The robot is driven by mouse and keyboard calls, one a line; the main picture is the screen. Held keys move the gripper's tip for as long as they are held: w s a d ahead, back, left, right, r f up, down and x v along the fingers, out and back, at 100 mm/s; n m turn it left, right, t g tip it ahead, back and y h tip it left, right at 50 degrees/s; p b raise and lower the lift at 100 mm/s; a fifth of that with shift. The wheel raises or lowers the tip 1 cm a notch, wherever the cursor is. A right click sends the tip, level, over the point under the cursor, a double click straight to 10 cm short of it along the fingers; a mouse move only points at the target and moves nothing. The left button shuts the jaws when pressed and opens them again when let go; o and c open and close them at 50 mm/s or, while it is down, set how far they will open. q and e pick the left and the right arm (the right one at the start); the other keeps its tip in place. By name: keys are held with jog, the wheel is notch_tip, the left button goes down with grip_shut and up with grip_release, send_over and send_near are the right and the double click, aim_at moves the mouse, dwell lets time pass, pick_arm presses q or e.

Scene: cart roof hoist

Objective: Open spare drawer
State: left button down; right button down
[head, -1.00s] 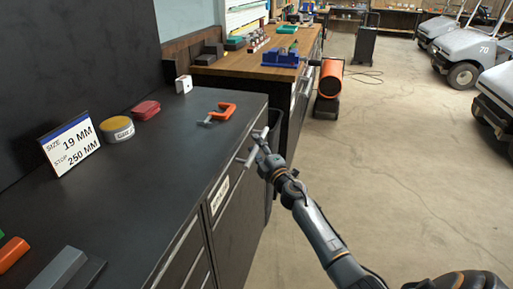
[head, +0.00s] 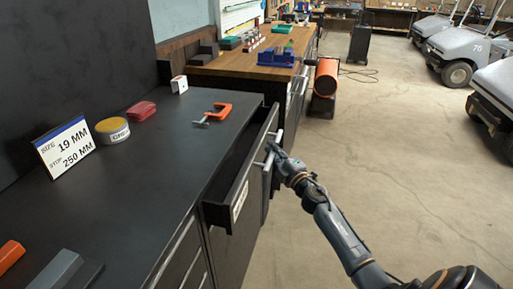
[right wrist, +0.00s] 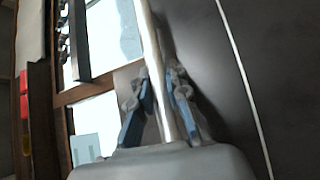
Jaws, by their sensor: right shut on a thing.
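The spare drawer (head: 232,207) in the black cabinet stands partly open, pulled out toward the right. A pale label is on its front, too small to read. My right gripper (head: 271,152) is at the drawer's bar handle (head: 276,136). In the right wrist view, the fingers of my right gripper (right wrist: 160,100) are shut on the silver handle bar (right wrist: 165,90), one finger on each side. The inside of the drawer shows only as a dark narrow gap. My left gripper is in neither view.
On the black cabinet top (head: 160,185) are an orange clamp (head: 214,114), a red case (head: 142,110), a round yellow tin (head: 112,130) and a size sign (head: 66,148). A wooden bench (head: 240,65) stands beyond.

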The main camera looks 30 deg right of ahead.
jog(key=s+d, duration=1.6)
jog(key=s, duration=0.2)
jog(key=shift+s+b, duration=0.3)
jog(key=shift+s, duration=0.05)
jog(key=c, duration=1.3)
grip_release()
jog(key=s+a+f, duration=0.1)
jog(key=s, duration=1.1)
jog(key=shift+f, duration=0.35)
jog(key=shift+w, duration=0.1)
